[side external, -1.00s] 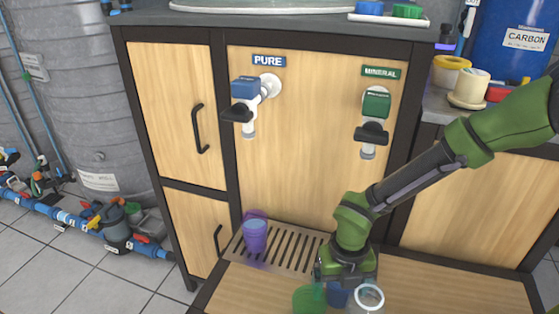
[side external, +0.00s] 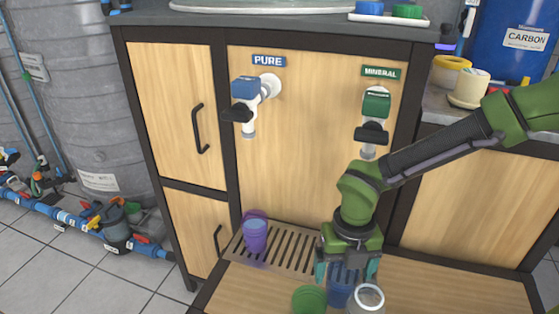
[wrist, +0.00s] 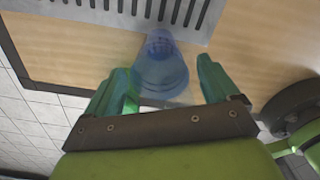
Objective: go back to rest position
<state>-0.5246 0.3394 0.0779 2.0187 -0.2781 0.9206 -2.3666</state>
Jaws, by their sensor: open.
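My gripper (side external: 346,270) is open, pointing down above the front board at the lower middle of the side view. A translucent blue cup (side external: 341,292) stands just below and in front of it. In the wrist view my gripper's two teal fingers (wrist: 163,70) are spread wide, with the blue cup (wrist: 160,75) in the gap between them as seen from there; nothing is gripped. A green cup (side external: 309,299) stands left of the blue cup, and a clear white-rimmed jar (side external: 367,299) stands right of it. A purple cup (side external: 255,235) stands on the slotted drain grate (side external: 292,243).
A blue PURE tap (side external: 246,90) and a green MINERAL tap (side external: 375,104) stick out from the wooden cabinet front. The counter (side external: 300,20) is above. Pipes and a grey tank (side external: 85,90) are at left. The board's right side (side external: 460,290) is clear.

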